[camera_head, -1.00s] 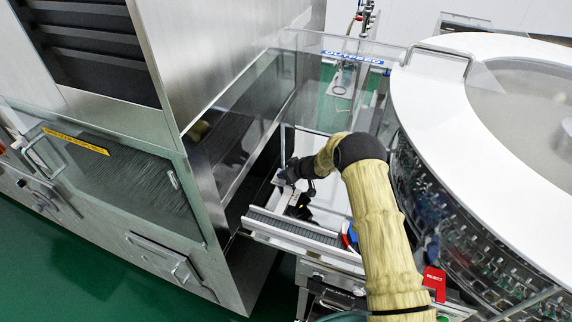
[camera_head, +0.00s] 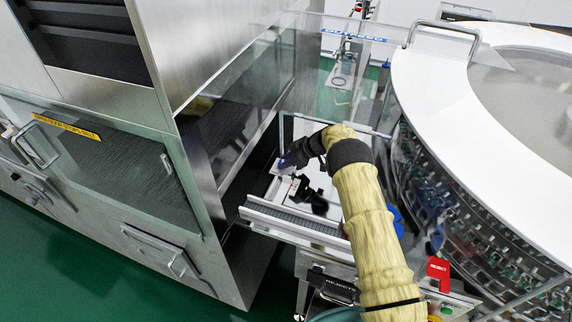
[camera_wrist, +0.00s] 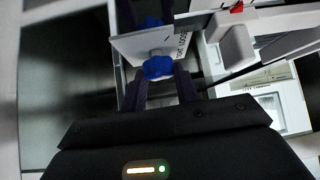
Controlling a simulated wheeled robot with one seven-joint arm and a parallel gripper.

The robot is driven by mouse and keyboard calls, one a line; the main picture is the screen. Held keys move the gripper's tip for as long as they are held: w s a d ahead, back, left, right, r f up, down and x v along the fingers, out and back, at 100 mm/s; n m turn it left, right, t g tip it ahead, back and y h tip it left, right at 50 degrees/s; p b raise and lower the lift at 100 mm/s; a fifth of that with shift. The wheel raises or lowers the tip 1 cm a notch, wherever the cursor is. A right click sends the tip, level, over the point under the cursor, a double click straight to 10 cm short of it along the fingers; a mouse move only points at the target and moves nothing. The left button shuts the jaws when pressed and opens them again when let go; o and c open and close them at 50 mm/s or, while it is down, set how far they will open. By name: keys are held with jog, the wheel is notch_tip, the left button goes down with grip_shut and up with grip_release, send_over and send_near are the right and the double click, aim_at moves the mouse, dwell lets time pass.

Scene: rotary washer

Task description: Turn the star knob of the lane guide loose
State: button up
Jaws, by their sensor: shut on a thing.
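In the wrist view a blue star knob (camera_wrist: 158,67) sits in front of a white plate (camera_wrist: 128,46) with dark lettering that is only partly readable. My gripper (camera_wrist: 160,80) has one dark finger on each side of the knob and is shut on it. The knob is too small and covered there to make out clearly.
The conveyor (camera_head: 290,222) with pale rails runs below my gripper. The steel cabinet (camera_head: 215,225) stands close on the left, and the round washer with its white rim (camera_head: 430,110) on the right. Green floor is free at lower left.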

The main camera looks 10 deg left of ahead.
dwell(0.3)
jog(key=o, duration=1)
jog(key=shift+r+p, duration=0.15)
jog(key=shift+p, duration=0.4)
jog(key=shift+r+m+t+p, duration=0.1)
jog(key=shift+m+t+p, duration=0.2)
jog(key=shift+p, duration=0.1)
jog(key=shift+s+r+m+t+p, duration=0.1)
jog(key=shift+m+t+p, duration=0.35)
jog(key=shift+p, duration=0.5)
jog(key=m+t, duration=0.1)
jog(key=m+p, duration=0.1)
jog(key=shift+s+f+m+t+h, duration=0.15)
jog(key=shift+f+m+t+h, duration=0.15)
jog(key=shift+m+t+h, duration=0.1)
jog(key=shift+a+f+m+t+b, duration=0.1)
jog(key=shift+f+m+t+b, duration=0.1)
jog(key=shift+m+t+b, duration=0.35)
jog(key=shift+m+h+b, duration=0.4)
jog(key=shift+b, duration=0.2)
